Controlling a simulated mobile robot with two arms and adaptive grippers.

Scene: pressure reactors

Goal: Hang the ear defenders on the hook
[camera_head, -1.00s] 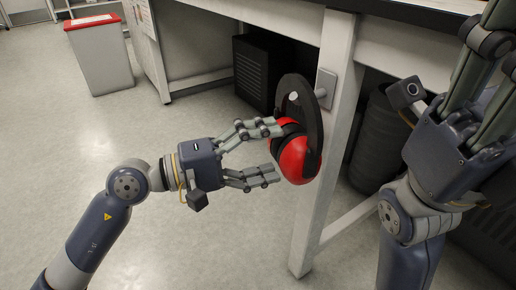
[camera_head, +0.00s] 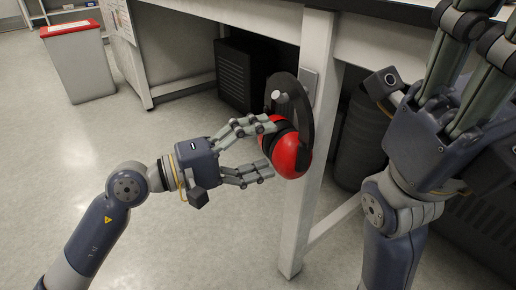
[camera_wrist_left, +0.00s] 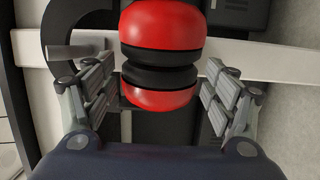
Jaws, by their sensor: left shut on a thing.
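The red and black ear defenders (camera_head: 288,152) hang with their black headband up in front of the white bench leg. My left gripper (camera_head: 267,150) is shut on the red ear cups, coming from the left. In the left wrist view its fingers (camera_wrist_left: 157,88) flank the cups (camera_wrist_left: 160,25). The hook is a metal peg (camera_head: 275,95) on a grey plate (camera_head: 309,86) on the leg. The peg (camera_wrist_left: 75,52) overlaps the headband's arc in the wrist view. I cannot tell whether the band rests on it. My right gripper (camera_head: 475,65) is raised at the right, fingers spread, empty.
The bench leg (camera_head: 303,190) stands right behind the ear defenders. A black vented box (camera_head: 240,75) and a dark ribbed drum (camera_head: 357,140) are under the bench. A white bin with a red rim (camera_head: 78,65) stands far left. The floor at left is clear.

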